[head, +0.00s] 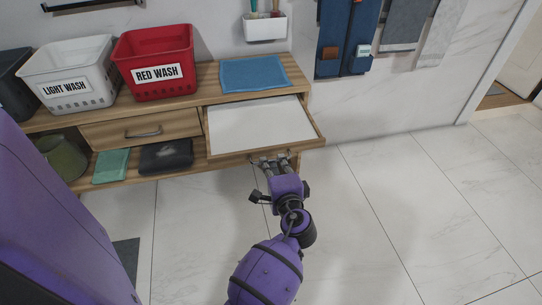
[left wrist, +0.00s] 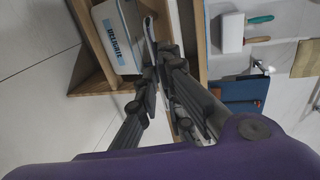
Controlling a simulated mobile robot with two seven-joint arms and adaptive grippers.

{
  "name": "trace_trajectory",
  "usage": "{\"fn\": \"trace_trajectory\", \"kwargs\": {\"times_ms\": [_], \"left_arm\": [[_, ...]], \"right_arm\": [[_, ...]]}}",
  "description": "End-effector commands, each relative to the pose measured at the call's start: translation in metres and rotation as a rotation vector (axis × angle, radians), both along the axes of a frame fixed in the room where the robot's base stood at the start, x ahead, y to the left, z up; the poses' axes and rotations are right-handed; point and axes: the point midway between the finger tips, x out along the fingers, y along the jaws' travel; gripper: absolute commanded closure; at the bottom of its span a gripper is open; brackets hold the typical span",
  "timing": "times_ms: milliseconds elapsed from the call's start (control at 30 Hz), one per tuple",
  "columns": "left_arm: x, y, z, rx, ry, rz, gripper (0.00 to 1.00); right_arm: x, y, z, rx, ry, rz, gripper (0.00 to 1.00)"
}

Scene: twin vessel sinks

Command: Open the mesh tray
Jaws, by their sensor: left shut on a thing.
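The mesh tray (head: 255,122) is a wood-framed pull-out with a flat white inside, at the right end of the wooden bench. It stands out past the bench front in the head view, and its white inside is bare. Any mesh is too fine to make out. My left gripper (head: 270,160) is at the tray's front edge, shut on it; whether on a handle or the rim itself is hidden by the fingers. In the left wrist view the fingers (left wrist: 175,95) close around a thin part of the front. My right gripper is not in view.
A red wash basket (head: 155,62), a white light wash basket (head: 75,75) and a folded blue towel (head: 252,74) sit on the bench. A shut drawer (head: 140,131) is left of the tray. A bin labelled delicate (left wrist: 115,40) shows in the left wrist view. Floor in front is clear.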

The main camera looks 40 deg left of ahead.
Motion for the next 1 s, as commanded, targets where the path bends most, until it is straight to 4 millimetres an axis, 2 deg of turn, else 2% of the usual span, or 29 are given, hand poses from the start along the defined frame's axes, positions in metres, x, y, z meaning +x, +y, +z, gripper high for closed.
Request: {"fn": "trace_trajectory", "kwargs": {"times_ms": [433,467,500,600,867,1000], "left_arm": [[-0.0032,-0.0033,-0.0002,0.000,-0.001,0.001,1.00],[-0.0032,-0.0033,-0.0002,0.000,-0.001,0.001,0.89],[-0.0032,-0.0033,-0.0002,0.000,-0.001,0.001,0.84],[-0.0031,-0.0033,-0.0002,0.000,-0.001,0.001,0.74],[-0.0032,-0.0036,-0.0001,0.000,0.000,0.000,0.74],[-0.0090,-0.0109,0.0006,-0.002,0.001,-0.001,0.74]], "right_arm": [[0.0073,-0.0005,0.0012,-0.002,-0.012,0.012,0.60],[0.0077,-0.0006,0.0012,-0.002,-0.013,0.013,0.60],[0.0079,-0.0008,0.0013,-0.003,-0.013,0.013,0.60],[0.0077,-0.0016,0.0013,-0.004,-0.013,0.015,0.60],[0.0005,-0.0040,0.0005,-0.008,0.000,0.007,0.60],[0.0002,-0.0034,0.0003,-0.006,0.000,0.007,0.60]]}}
